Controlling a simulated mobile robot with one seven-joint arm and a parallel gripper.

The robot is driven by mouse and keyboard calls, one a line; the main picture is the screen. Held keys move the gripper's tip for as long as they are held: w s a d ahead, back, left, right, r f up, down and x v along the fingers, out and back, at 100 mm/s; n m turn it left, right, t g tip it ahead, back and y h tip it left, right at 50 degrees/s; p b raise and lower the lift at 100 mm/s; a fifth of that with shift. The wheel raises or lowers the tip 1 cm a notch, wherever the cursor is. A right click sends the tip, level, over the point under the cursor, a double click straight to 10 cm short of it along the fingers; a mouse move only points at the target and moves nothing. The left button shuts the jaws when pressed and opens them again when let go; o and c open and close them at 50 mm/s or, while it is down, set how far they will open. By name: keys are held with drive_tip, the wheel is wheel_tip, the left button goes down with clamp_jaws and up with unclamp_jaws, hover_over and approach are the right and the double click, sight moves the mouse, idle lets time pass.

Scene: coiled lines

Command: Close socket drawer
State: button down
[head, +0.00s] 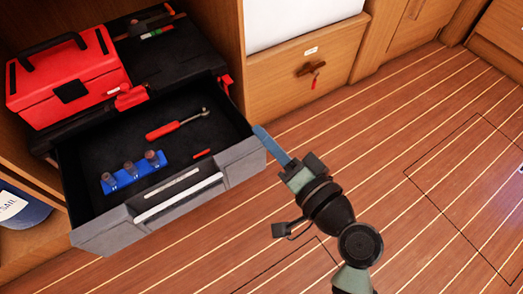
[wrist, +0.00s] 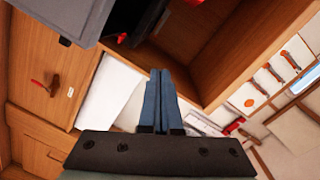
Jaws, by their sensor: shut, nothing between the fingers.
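The socket drawer (head: 230,165) stands pulled out of a black and red tool chest (head: 160,50), its grey front facing the floor side. Inside lie a blue rail with several sockets (head: 133,172), a red-handled ratchet (head: 178,125) and a small red piece. My gripper (head: 261,133) is at the drawer's right front corner, its blue fingers shut and empty. I cannot tell whether the fingertips touch the drawer. In the wrist view the shut fingers (wrist: 159,74) point ahead, and a grey part of the drawer (wrist: 62,14) shows at the upper left.
A red toolbox (head: 65,75) sits on the chest. A wooden locker (head: 300,80) with a latch and red tag stands right of the drawer. The striped wooden floor (head: 430,150) is clear at the right.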

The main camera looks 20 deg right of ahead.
sight(253, 150)
drive_tip(key=s+d+f+m+t+b, duration=0.1)
drive_tip(key=s+d+f+m+b, duration=0.2)
drive_tip(key=s+f+m, duration=0.6)
drive_tip(key=w+a+n+b, duration=0.1)
drive_tip(key=w, duration=0.2)
drive_tip(key=w+a+f+n+b, duration=0.1)
drive_tip(key=w+b, duration=0.1)
drive_tip(key=w, duration=0.2)
drive_tip(key=w+a+f+b, duration=0.1)
drive_tip(key=w, duration=0.3)
drive_tip(key=shift+a+f+n+b, duration=0.25)
drive_tip(key=shift+n+b, duration=0.05)
drive_tip(key=shift+n, duration=0.1)
drive_tip(key=shift+w, duration=0.1)
